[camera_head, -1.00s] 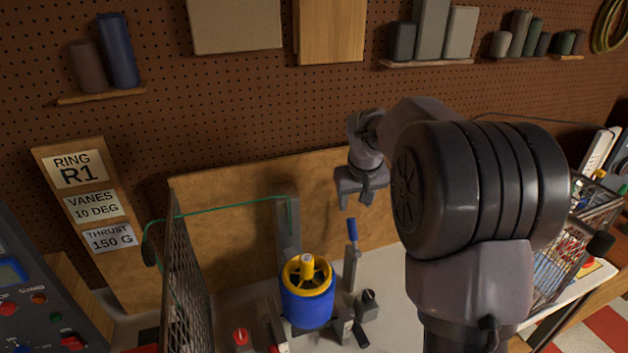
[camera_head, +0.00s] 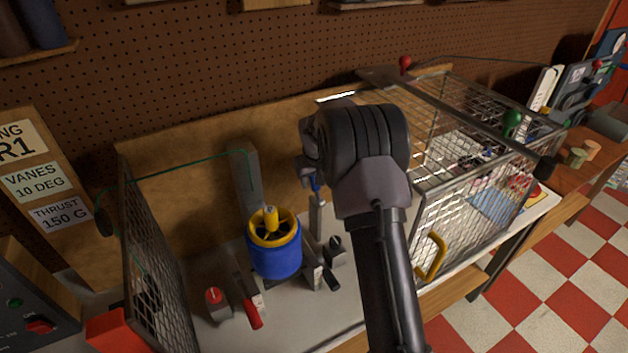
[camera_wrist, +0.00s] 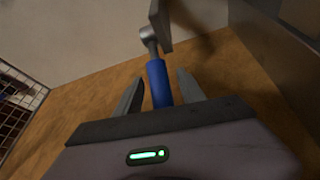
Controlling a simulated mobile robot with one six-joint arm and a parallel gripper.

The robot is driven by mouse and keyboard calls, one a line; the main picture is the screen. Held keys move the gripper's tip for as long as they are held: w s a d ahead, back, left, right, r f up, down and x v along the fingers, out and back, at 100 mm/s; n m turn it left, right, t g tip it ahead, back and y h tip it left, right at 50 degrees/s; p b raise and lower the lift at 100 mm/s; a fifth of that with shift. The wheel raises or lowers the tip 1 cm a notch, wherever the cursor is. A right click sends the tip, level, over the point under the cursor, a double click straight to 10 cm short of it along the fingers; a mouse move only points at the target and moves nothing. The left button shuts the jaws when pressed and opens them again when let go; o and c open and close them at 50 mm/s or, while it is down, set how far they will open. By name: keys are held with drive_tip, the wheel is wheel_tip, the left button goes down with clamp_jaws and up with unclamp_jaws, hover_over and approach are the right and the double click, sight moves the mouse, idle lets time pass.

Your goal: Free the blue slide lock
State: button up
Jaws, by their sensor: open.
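The blue handle (camera_head: 314,184), which looks like the slide lock, stands upright on a grey post behind and right of the blue ducted rotor (camera_head: 275,258). In the wrist view the blue handle (camera_wrist: 158,84) lies between the two fingers of my gripper (camera_wrist: 159,74), with a grey rod and round joint past its end. My gripper is open, with a finger on each side of the handle; I cannot tell whether either touches it. In the head view my gripper (camera_head: 306,172) is at the handle's top, largely hidden behind my own arm.
A mesh panel (camera_head: 155,270) stands left of the rotor, with a green cord (camera_head: 185,170) running to a grey post (camera_head: 246,175). A red-knobbed block (camera_head: 215,300), red handle (camera_head: 253,315) and black knob (camera_head: 334,245) surround the rotor. A wire cage (camera_head: 465,190) stands right.

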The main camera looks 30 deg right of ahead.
clamp_jaws()
idle(1.4)
